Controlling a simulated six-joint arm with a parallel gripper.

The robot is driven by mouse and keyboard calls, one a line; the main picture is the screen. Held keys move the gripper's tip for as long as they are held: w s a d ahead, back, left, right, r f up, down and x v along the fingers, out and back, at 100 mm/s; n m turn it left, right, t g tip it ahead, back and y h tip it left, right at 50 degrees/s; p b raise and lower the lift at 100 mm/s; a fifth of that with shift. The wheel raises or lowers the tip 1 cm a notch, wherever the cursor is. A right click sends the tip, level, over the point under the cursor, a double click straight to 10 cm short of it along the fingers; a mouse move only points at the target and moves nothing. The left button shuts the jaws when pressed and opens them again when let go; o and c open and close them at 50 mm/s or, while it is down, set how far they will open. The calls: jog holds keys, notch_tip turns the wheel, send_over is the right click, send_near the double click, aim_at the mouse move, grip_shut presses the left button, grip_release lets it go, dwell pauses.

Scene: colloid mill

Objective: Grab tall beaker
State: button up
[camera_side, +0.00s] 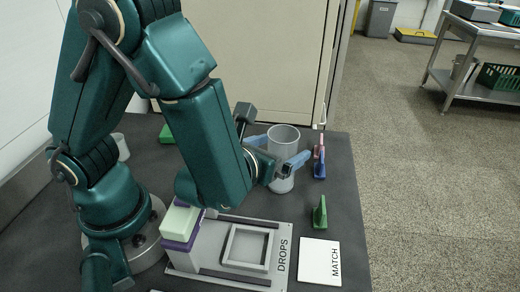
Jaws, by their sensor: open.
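The tall beaker (284,137) is a grey, open-topped cylinder standing upright on the dark table near its back edge. My gripper (279,152) is open at the beaker, with one blue finger on its left side and the other on its right. The beaker's upper body shows between the fingers. Part of its lower side is hidden by the right finger and the gripper body. I cannot tell whether either finger touches the wall.
Blue (320,168) and green (320,213) clip-like pieces stand right of the beaker, with a red one behind. In front are a grey frame marked DROPS (281,259), a white MATCH card (318,262) and a pale green-and-purple block (180,222). A cabinet (260,50) stands behind.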

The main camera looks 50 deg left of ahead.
jog(key=shift+x, duration=2.05)
jog(key=c, duration=1.4)
